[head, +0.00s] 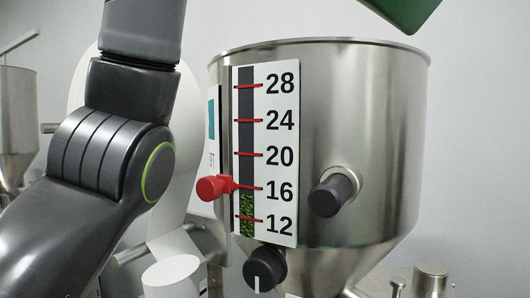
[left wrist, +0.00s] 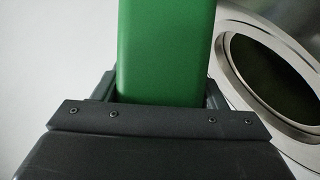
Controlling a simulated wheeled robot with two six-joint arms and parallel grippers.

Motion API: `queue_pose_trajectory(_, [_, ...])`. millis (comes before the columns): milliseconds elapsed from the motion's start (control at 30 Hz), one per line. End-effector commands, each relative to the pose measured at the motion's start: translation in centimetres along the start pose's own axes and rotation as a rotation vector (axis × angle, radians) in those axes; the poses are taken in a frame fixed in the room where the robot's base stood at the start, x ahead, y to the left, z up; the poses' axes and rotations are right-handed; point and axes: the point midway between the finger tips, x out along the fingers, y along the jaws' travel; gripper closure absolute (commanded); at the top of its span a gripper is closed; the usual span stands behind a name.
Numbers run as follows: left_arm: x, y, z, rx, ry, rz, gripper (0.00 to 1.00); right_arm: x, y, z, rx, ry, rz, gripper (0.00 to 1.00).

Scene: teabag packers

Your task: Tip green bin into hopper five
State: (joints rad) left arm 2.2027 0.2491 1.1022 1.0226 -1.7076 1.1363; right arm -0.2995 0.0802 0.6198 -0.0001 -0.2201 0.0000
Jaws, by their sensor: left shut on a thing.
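The steel hopper (head: 385,130) stands in the middle of the head view, with a white level scale (head: 282,140) marked 12 to 28. Green leaf shows in its sight strip up to about 16, beside a red marker (head: 212,188). A corner of the green bin (head: 408,12) shows at the top edge, above the hopper's right side. In the left wrist view my left gripper (left wrist: 160,112) is shut on the green bin (left wrist: 165,50). The round rim (left wrist: 228,70) of an opening with a dark inside, likely the hopper's, lies to the right. My right gripper is out of view.
Black knobs (head: 333,195) stick out from the hopper's front. A white roll (head: 172,275) sits at lower left of it. Another steel hopper (head: 18,120) stands at the far left. The wall behind is plain, with free room right of the hopper.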

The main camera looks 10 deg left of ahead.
Motion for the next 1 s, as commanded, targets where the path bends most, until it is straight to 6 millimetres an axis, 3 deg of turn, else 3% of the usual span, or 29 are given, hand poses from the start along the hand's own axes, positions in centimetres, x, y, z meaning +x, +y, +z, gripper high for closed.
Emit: queue_pose_trajectory(1000, [0.19, 0.04, 0.08, -0.081, 0.003, 0.033, 0.72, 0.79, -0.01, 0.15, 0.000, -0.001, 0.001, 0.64])
